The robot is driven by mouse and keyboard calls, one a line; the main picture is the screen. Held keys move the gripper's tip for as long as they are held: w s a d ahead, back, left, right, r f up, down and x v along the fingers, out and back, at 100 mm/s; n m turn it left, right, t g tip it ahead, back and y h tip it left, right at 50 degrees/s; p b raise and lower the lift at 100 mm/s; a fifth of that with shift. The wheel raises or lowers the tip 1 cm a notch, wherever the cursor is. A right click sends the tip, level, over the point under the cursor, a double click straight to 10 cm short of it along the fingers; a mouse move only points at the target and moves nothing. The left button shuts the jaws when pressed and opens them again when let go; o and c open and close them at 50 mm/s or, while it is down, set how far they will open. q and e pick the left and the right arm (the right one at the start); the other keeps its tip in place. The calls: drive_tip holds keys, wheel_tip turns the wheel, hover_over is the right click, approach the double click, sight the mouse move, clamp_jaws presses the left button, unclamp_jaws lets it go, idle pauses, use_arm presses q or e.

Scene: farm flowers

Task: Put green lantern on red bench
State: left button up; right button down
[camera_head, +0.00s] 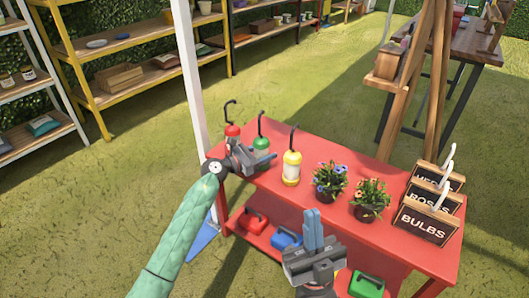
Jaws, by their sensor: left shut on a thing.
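The green lantern (261,143) has a green cap and a dark hooked handle. It is upright at the back left end of the red bench (262,183), between a red lantern (232,130) and a yellow lantern (291,168). My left gripper (264,160) is shut on the green lantern, low on its body; the fingers hide its lower part, so I cannot tell whether its base touches the bench. My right gripper (312,229) is at the front edge of the bench, its two fingers pointing up, close together and empty.
Two flower pots (329,182) (370,200) and several signs (428,222) stand on the bench's right half. Red, blue and green boxes (284,238) sit on its lower shelf. A white post (189,80) rises behind its left end. A wooden easel (412,80) stands behind it.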

use_arm(q)
drive_tip(key=o, duration=1.2)
drive_tip(key=shift+c, duration=0.2)
